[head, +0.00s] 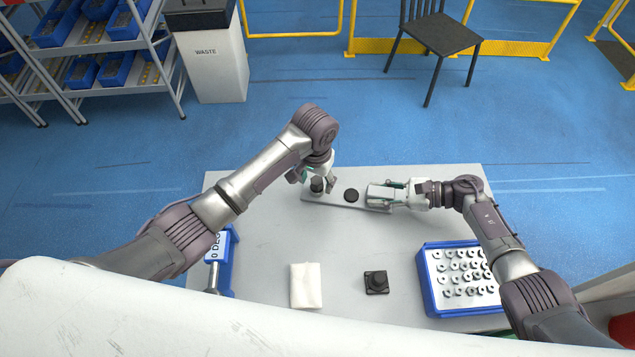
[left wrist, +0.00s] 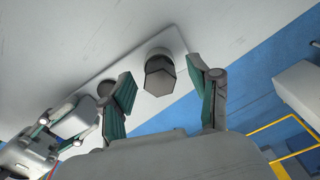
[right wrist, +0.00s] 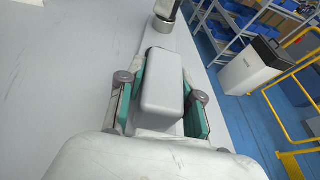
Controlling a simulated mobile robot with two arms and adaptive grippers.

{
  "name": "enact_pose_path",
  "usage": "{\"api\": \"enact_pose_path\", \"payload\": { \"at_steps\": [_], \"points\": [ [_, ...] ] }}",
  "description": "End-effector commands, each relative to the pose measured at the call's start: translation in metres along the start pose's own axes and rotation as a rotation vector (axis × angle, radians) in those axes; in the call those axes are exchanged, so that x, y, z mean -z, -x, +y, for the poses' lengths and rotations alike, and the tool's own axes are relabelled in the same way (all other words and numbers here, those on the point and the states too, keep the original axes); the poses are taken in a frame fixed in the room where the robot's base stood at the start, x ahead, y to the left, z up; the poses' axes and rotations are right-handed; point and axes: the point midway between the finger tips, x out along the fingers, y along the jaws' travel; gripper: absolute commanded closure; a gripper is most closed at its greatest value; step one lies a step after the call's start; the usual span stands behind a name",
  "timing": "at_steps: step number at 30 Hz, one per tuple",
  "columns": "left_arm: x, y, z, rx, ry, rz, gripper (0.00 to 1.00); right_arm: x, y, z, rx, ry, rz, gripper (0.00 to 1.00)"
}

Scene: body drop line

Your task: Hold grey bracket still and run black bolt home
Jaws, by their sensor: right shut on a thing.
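The grey bracket (head: 335,201) is a flat plate lying near the table's far edge, with a raised block (right wrist: 163,85) at its right end. My right gripper (head: 388,196) is shut on that block. The black bolt (head: 317,185) stands at the plate's left end; its hex head (left wrist: 160,80) faces the left wrist camera. My left gripper (head: 317,181) is over the bolt, with open fingers on either side of the head and a visible gap. How deep the bolt sits is hidden. A round black piece (head: 351,195) is on the plate between the grippers.
On the table (head: 260,240) are a white cloth (head: 306,285), a black square-based part (head: 376,282), a blue tray (head: 428,285) of several small ring-like parts, and a blue holder (head: 225,265) at left. The middle of the table is clear.

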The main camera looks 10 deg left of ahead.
Motion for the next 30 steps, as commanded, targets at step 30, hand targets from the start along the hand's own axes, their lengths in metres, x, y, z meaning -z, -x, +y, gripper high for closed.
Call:
{"api": "enact_pose_path", "payload": {
  "at_steps": [30],
  "points": [
    [-0.002, 0.116, 0.001, -0.001, 0.000, 0.004, 0.36, 0.006, 0.001, 0.002, 0.001, -0.003, 0.014, 1.00]
  ]
}}
